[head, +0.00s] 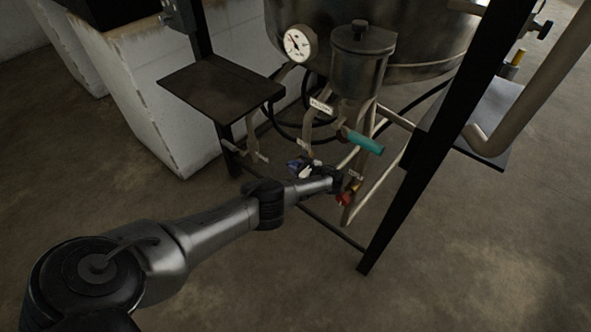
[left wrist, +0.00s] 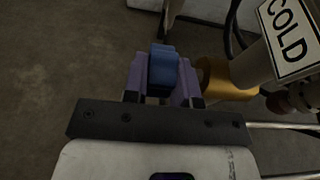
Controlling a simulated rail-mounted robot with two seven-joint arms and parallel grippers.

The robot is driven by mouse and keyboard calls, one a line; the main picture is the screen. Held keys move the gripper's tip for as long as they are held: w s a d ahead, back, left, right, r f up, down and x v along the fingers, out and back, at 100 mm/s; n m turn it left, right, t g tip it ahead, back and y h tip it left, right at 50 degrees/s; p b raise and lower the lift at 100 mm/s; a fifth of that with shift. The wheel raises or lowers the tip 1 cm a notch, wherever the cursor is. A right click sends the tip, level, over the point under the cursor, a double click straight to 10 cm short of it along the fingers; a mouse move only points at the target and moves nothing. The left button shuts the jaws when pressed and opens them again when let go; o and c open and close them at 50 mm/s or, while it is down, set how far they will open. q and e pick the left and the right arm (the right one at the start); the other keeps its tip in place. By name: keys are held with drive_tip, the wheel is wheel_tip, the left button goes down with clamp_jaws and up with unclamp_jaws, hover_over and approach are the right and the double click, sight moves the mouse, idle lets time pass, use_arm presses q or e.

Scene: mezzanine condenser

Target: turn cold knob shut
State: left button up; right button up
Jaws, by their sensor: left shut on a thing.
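The cold knob is a blue handle (left wrist: 163,66) on a brass valve body (left wrist: 218,78), beside a pipe with a "COLD" label (left wrist: 289,30) in the left wrist view. My left gripper (left wrist: 162,82) has its purple fingers on both sides of the blue knob and is shut on it. In the head view, my left gripper (head: 296,164) is small and dark under the vessel, at the pipework. The knob is mostly hidden there by the fingers. My right gripper is not in view.
A red knob (head: 346,198) sits close to the right of my left wrist. A teal handle (head: 364,143) is above it. A pressure gauge (head: 297,43), metal pot (head: 359,62) and dark shelf (head: 220,86) stand around. A black frame leg (head: 420,165) rises at right.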

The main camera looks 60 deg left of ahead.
use_arm(q)
drive_tip(key=shift+y, duration=0.3)
drive_tip(key=o, duration=0.9)
drive_tip(key=r+p, duration=0.5)
drive_tip(key=shift+w+d, duration=0.1)
drive_tip(key=shift+d, duration=0.25)
drive_tip(key=shift+a+r+p+v, duration=0.1)
drive_tip(key=shift+r+p+v, duration=0.55)
drive_tip(key=shift+v, duration=1.4)
drive_tip(key=shift+a+r+p+v, duration=0.2)
drive_tip(key=shift+p+v, duration=0.75)
drive_tip(key=shift+v, duration=1.05)
drive_tip(key=shift+a+r+p+v, duration=0.1)
drive_tip(key=shift+r+p+v, duration=0.55)
drive_tip(key=shift+v, duration=1.4)
drive_tip(key=shift+f, duration=0.2)
